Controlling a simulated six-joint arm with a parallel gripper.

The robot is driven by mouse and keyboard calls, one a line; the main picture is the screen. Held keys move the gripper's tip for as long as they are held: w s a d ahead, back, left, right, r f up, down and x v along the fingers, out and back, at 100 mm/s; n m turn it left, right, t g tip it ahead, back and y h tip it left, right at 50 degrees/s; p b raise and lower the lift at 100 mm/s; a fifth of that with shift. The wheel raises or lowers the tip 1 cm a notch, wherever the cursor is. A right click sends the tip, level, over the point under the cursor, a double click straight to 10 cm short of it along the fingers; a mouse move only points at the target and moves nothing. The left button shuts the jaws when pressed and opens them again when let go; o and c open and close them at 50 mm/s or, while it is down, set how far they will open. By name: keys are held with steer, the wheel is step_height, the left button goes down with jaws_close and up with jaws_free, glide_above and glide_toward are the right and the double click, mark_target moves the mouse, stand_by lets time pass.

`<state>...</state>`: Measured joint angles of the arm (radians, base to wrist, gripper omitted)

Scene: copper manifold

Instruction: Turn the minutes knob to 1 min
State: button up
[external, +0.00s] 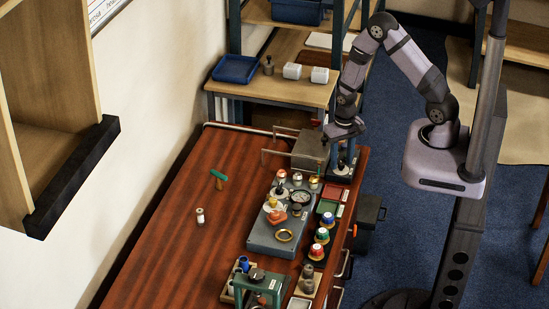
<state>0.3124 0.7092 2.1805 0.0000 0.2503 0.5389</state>
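I cannot pick out the minutes knob or its markings at this size. My gripper (342,160) points down at the far right corner of the red-brown workbench (170,255). It is over or at a small dark stand with a pale label (341,170), beside a grey box (309,152). The fingertips are too small to tell whether they are open, shut or touching anything, and my gripper may hide what is below it.
A grey manifold panel (263,239) with gauges, coloured caps and a brass ring lies on the bench. Red and green trays (330,191) and several coloured cups stand right of it. A green press frame (258,283) is at the front. The left bench is mostly clear.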

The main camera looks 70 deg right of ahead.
mark_target(344, 164)
steer(key=shift+r+b, duration=0.45)
steer(key=shift+r, duration=3.2)
steer(key=shift+s+a+n, duration=0.15)
steer(key=shift+s+n, duration=0.35)
steer(key=shift+n, duration=0.5)
steer(key=s+a+n+g, duration=0.3)
steer(key=s, duration=0.5)
steer(key=a+r+n+t, duration=0.3)
steer(key=a+r, duration=0.3)
steer(key=r, duration=0.3)
steer(key=shift+s+a+r+n, duration=0.25)
steer(key=shift+a+n, duration=0.15)
steer(key=shift+n, duration=0.5)
